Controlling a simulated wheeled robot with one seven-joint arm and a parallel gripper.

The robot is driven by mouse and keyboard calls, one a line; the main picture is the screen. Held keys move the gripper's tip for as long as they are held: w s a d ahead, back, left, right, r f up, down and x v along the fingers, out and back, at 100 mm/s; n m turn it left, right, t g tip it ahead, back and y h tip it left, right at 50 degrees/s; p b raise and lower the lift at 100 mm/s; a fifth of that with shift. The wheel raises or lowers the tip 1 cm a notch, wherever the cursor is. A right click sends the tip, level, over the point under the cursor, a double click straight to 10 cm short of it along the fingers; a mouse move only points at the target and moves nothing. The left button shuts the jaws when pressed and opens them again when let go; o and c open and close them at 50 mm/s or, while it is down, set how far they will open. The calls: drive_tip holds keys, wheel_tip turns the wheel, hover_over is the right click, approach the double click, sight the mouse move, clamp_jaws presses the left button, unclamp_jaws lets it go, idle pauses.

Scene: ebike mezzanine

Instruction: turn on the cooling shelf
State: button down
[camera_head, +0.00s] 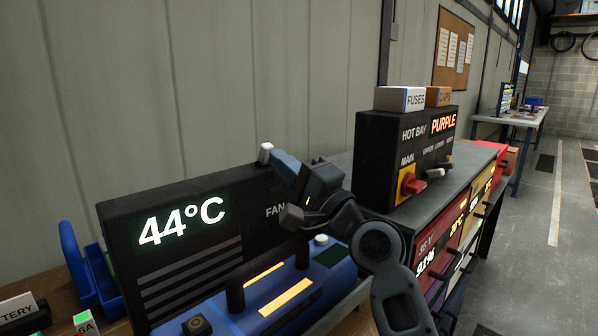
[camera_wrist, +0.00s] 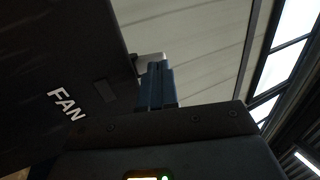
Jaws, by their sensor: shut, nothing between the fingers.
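The cooling shelf unit (camera_head: 120,235) is a black box at left centre, with a lit 44°C readout and a FAN label toward its right end. The wrist view shows the FAN label on its dark face (camera_wrist: 60,55). My gripper (camera_head: 277,160) is shut and empty, just above and in front of the box's top right part. Its blue fingers also show in the wrist view (camera_wrist: 157,75). A small pale tip (camera_head: 265,152) shows at the finger ends; I cannot tell whether it is a switch knob touching them. The area right of FAN is partly hidden by my gripper.
A blue case (camera_head: 330,255) with dark handles stands in front of the box. To the right, a black HOT BAY panel (camera_head: 380,150) with a red-yellow MAIN knob (camera_head: 409,186) stands on a grey-topped cabinet. A blue bin (camera_head: 80,260) is at left.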

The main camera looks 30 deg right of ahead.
drive_tip(key=shift+w+a+r, duration=0.1)
drive_tip(key=shift+w+r, duration=0.05)
drive_tip(key=shift+w, duration=0.2)
drive_tip(key=shift+w+r+g+p, duration=0.1)
drive_tip(key=shift+r+g+p, duration=0.45)
drive_tip(key=shift+p, duration=1.4)
drive_tip(key=shift+w+r+g+h+p, duration=0.15)
drive_tip(key=shift+g+h+p, duration=0.15)
drive_tip(key=shift+p, duration=0.85)
drive_tip(key=shift+a+r+p, duration=0.1)
drive_tip(key=shift+p, duration=0.2)
drive_tip(key=shift+w+a+r+p, duration=0.2)
drive_tip(key=shift+w+r+p, duration=0.4)
drive_tip(key=shift+w+r, duration=0.05)
